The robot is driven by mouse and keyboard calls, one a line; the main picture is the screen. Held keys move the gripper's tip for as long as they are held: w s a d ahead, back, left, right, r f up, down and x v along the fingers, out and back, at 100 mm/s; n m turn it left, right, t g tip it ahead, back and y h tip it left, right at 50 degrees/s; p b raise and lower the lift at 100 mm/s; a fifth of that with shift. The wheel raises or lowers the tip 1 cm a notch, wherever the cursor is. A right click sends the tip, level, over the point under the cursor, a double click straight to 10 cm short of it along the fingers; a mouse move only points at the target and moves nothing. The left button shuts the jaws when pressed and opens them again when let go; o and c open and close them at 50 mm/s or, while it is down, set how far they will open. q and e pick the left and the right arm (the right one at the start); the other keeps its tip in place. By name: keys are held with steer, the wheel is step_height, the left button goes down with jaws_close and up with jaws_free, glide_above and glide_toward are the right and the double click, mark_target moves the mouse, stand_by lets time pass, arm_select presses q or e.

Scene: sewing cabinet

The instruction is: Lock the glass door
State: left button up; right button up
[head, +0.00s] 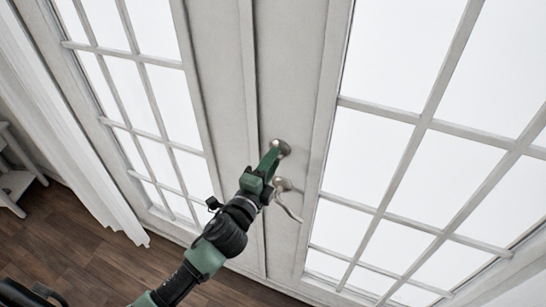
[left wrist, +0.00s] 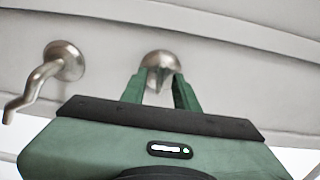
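The white double glass door (head: 312,130) fills the head view, closed at its middle seam. A round metal lock knob (head: 281,148) sits on the right door's stile, with a curved lever handle (head: 286,202) just below it. My left gripper (head: 274,154) reaches the lock knob. In the left wrist view its two green fingers (left wrist: 160,84) stand apart, one on each side of the small turn piece of the lock knob (left wrist: 160,64). Whether they touch it I cannot tell. The lever handle (left wrist: 44,76) is to the left there, clear of the fingers. My right gripper is out of view.
A white curtain (head: 62,125) hangs at the left, with a small white piece of furniture (head: 16,170) beside it. The dark wooden floor (head: 75,245) is clear in front of the left door.

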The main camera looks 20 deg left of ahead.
arm_select(q)
steer(key=shift+w, duration=0.3)
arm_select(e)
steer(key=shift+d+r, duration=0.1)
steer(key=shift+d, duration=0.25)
arm_select(q)
jaws_close()
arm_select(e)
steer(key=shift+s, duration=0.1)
arm_select(q)
steer(key=shift+f+n, duration=0.1)
steer(key=shift+n, duration=0.2)
steer(key=n+p, duration=0.3)
steer(key=n, duration=1.4)
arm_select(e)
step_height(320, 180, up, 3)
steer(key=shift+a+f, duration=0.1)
arm_select(q)
steer(key=shift+n, duration=0.3)
